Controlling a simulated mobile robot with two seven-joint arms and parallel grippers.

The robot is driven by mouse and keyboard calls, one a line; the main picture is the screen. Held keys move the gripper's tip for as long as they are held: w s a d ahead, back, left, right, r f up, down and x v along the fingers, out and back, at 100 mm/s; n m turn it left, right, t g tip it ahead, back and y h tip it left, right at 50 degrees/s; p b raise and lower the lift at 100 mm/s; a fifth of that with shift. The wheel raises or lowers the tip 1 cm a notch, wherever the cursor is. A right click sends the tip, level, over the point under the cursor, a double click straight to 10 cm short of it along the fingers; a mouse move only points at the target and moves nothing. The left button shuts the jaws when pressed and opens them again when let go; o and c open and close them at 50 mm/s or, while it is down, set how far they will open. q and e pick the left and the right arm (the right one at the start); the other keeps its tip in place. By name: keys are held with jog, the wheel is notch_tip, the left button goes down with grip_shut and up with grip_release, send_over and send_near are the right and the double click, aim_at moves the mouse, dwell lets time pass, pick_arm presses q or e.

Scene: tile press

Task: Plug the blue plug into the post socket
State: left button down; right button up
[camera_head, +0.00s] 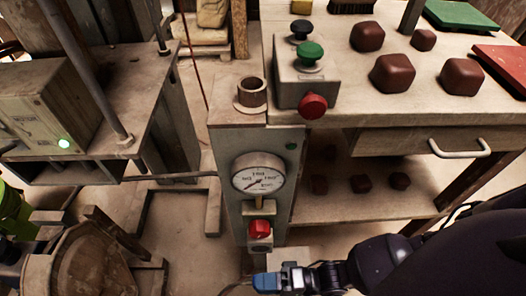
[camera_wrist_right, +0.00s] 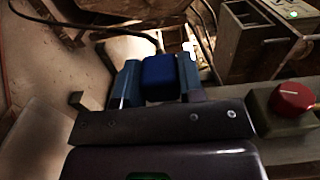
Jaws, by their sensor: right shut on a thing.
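My right gripper (camera_head: 280,281) is at the bottom centre of the head view, below the front of the grey post (camera_head: 232,185). It is shut on the blue plug, which shows between its two fingers (camera_wrist_right: 159,82) in the right wrist view as a deep blue block (camera_wrist_right: 160,72). In the head view, finger and plug are hard to tell apart. The post carries a round gauge (camera_head: 258,173), a red knob (camera_head: 259,229) and, under it, a small block with a dark opening, which looks like the socket (camera_head: 260,244). The plug is apart from this block.
A workbench (camera_head: 330,100) with brown lumps and a drawer handle (camera_head: 460,149) stands right of the post. A control box (camera_head: 306,85) with green and red buttons sits on it. A machine with a green light (camera_head: 64,143) and a round wooden stool (camera_head: 88,266) are at left.

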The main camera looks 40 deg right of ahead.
aim_at(263, 250)
jog(key=shift+w+d, duration=0.5)
jog(key=shift+w, duration=0.25)
jog(key=shift+w+d, duration=0.55)
jog(key=shift+w, duration=0.25)
jog(key=shift+w+d, duration=0.5)
jog(key=shift+w, duration=0.25)
jog(key=shift+w+d+b, duration=0.3)
jog(key=shift+w+b, duration=0.1)
jog(key=shift+b, duration=0.1)
dwell(0.4)
jog(key=shift+w+d+r, duration=0.1)
jog(key=shift+w+d, duration=0.35)
jog(key=shift+w, duration=0.2)
dwell(0.8)
jog(key=shift+s+a, duration=0.25)
jog(key=shift+s, duration=0.05)
dwell(0.5)
jog(key=shift+r, duration=0.1)
dwell(0.7)
